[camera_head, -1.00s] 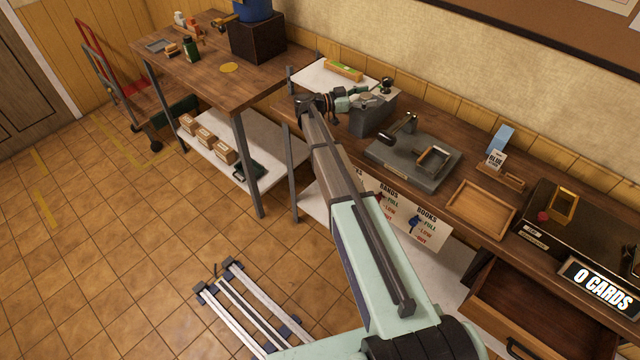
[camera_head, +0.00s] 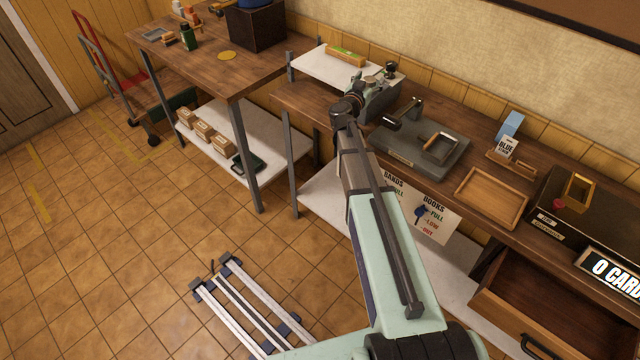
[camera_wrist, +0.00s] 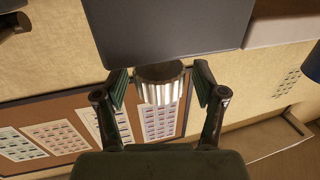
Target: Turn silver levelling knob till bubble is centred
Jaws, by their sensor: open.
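The silver levelling knob (camera_wrist: 160,88), ribbed and round, shows in the wrist view beside the edge of a dark grey slab (camera_wrist: 168,30). My gripper (camera_wrist: 160,76) is open, with one finger on each side of the knob. Small gaps seem to show between the fingers and the knob; contact is unclear. In the head view a yellow-green level (camera_head: 346,56) lies on a white plate (camera_head: 312,66) at the back of the bench. Its bubble is too small to read. My arm hides the knob in the head view.
A grey press base (camera_head: 422,150) with a black-handled lever (camera_head: 402,116) stands right of my gripper. A wooden tray (camera_head: 490,198) and a card holder (camera_head: 506,150) lie further right. In the wrist view a pinned board (camera_wrist: 60,130) is on the wall behind.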

